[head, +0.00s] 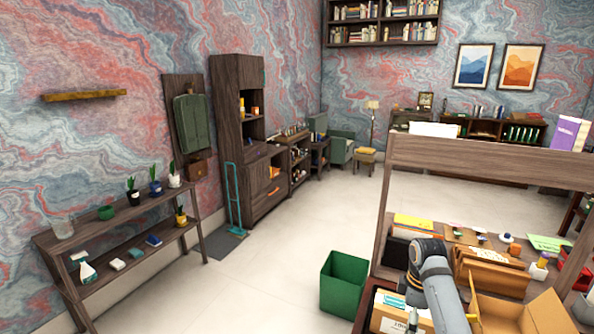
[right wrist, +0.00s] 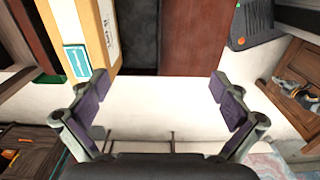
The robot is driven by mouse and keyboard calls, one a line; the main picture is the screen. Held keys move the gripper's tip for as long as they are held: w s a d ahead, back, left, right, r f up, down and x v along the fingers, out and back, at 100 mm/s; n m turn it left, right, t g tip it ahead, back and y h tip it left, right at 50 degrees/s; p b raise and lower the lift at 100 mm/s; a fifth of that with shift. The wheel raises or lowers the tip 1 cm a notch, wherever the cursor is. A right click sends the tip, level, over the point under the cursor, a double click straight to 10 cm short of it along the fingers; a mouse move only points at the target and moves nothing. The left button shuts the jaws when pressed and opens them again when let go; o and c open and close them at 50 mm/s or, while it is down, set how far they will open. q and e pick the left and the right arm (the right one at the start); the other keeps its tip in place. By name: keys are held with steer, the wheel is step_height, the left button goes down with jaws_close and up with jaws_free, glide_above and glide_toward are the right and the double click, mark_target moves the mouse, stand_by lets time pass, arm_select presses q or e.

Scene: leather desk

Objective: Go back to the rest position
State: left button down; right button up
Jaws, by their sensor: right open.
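My right gripper (right wrist: 148,84) is open in the right wrist view, its two purple-padded fingers wide apart with nothing between them. Pale floor shows past the fingers. In the head view a grey arm of mine (head: 437,290) with a dark joint stands at the lower right, in front of the desk; its gripper cannot be made out there. My left gripper is not in view.
A brown desk with an upper shelf board (head: 480,160) fills the right side. An open cardboard box (head: 520,312) is right of my arm. A green bin (head: 342,284) stands left of the desk. A plant shelf (head: 120,222) lines the left wall. The middle floor is clear.

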steer(key=s+a+f+m+t, duration=0.25)
steer(key=s+f+m, duration=0.6)
steer(key=s, duration=0.65)
steer(key=s+a+r+m+t+h, duration=0.1)
steer(key=s+a+m, duration=0.2)
steer(key=s, duration=0.7)
step_height(320, 180, down, 26)
steer(key=s+d+g, duration=0.1)
steer(key=s+d, duration=0.2)
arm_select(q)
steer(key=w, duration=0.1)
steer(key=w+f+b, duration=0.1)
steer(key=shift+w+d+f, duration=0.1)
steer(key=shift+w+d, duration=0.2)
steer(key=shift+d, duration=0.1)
arm_select(e)
steer(key=s+d+f+g, duration=0.1)
steer(key=s+f, duration=1.6)
steer(key=s, duration=0.1)
steer(key=shift+s+f+m, duration=0.25)
steer(key=shift+m, duration=0.2)
